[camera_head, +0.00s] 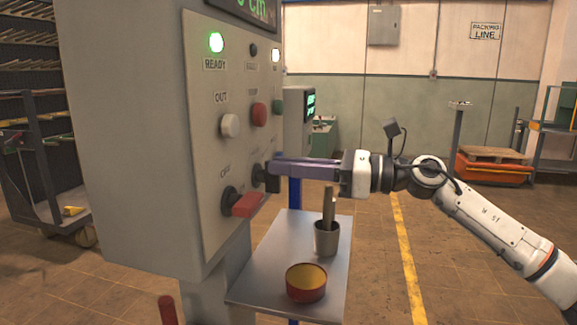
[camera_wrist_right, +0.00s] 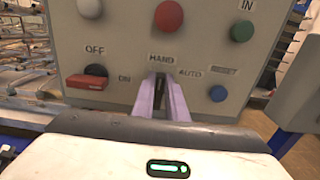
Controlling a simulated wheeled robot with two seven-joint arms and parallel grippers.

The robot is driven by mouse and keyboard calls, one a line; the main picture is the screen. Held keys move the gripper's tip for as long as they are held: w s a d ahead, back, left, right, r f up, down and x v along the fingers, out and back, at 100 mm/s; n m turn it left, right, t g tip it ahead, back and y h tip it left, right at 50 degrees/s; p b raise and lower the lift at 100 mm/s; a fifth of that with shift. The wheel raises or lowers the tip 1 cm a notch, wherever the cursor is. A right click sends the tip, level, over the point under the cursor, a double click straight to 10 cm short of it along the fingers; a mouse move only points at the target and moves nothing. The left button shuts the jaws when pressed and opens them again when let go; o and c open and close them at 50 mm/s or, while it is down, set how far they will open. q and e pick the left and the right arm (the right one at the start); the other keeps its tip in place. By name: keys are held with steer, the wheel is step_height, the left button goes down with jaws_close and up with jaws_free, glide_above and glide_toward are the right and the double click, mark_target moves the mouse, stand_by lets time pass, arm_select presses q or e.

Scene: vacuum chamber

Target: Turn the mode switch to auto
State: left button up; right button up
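The mode switch is a small black knob (camera_head: 258,173) on the lower right of the grey control panel (camera_head: 150,130). In the right wrist view, its black handle (camera_wrist_right: 160,84) lies between my finger pads, below the HAND label and left of the AUTO label. It seems to point up toward HAND, though the fingers hide much of it. My right gripper (camera_head: 274,168) reaches in from the right with its purple fingers at the knob. It also shows in the wrist view (camera_wrist_right: 162,92), its fingers close on both sides of the handle. My left gripper is out of view.
A red OFF/ON switch (camera_head: 246,205) is left of the mode switch. White (camera_head: 230,125), red (camera_head: 259,114) and green (camera_head: 278,106) buttons are above. A shelf (camera_head: 262,268) below holds a grey cup (camera_head: 327,238) with sticks and a red-brown bowl (camera_head: 306,283).

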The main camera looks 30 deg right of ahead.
jaws_close()
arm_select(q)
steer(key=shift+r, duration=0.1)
